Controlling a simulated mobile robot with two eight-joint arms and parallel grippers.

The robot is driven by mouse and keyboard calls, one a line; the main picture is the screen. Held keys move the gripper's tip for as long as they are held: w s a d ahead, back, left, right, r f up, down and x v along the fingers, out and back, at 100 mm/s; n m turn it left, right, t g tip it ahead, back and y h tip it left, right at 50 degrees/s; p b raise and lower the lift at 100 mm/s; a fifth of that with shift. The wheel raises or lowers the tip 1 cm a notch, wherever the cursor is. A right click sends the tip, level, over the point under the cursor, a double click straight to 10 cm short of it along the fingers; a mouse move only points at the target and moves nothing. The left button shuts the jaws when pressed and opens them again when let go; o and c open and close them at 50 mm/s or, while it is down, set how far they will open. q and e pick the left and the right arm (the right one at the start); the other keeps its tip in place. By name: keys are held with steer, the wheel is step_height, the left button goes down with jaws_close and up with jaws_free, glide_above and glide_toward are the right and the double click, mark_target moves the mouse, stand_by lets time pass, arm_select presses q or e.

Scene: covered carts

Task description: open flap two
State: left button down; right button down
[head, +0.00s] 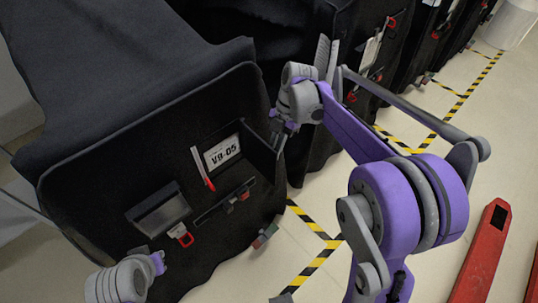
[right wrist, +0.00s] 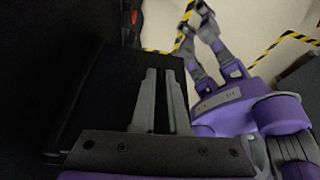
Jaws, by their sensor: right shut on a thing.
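A black covered cart (head: 110,170) fills the left of the head view, its front face carrying a label (head: 222,152) reading what looks like VR-05. A small black flap (head: 262,158) stands out from that face, right of the label. My right gripper (head: 279,137) is at the flap's outer upper edge and shut on it. In the right wrist view its fingers (right wrist: 161,78) are close together beside a black panel, with a dark strip between them. My left arm's wrist (head: 122,281) shows at the lower left; its fingers are not clear.
The cart face also bears a pocket (head: 160,213), a red-and-white tag (head: 203,170), a red clip (head: 181,235) and a dark bar (head: 226,202). More covered carts (head: 390,50) stand behind. Yellow-black tape (head: 310,220) marks the pale floor. Red forks (head: 482,255) lie at right.

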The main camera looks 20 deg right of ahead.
steer(key=shift+w+d, duration=0.6)
steer(key=shift+w, duration=0.1)
steer(key=c, duration=1.2)
jaws_free()
steer(key=shift+w, duration=0.1)
steer(key=shift+r, duration=0.1)
steer(key=v, duration=1)
steer(key=shift+r+p, duration=0.3)
steer(key=shift+p, duration=0.05)
steer(key=shift+d, duration=0.1)
